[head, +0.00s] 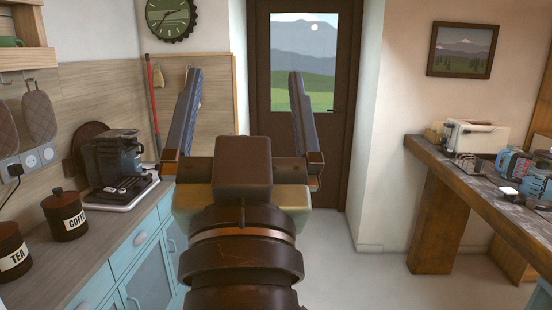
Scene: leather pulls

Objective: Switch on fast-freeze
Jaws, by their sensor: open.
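My gripper (243,90) is in the middle of the head view, pointing away from me and upward. Its two dark fingers stand wide apart with nothing between them. It is in the open air in front of the far wall and the brown door, touching nothing that I can see. No freezer, fast-freeze switch or freezer panel can be made out in this view. My arm and gripper hide part of the floor and the lower door.
A counter with blue cabinets (120,285) runs along the left, holding a coffee maker (118,158), a COFFEE jar (65,215) and a TEA jar (12,252). A wooden workbench (440,155) with tools stands at right. The floor (385,280) between is clear. A brown door (300,140) is ahead.

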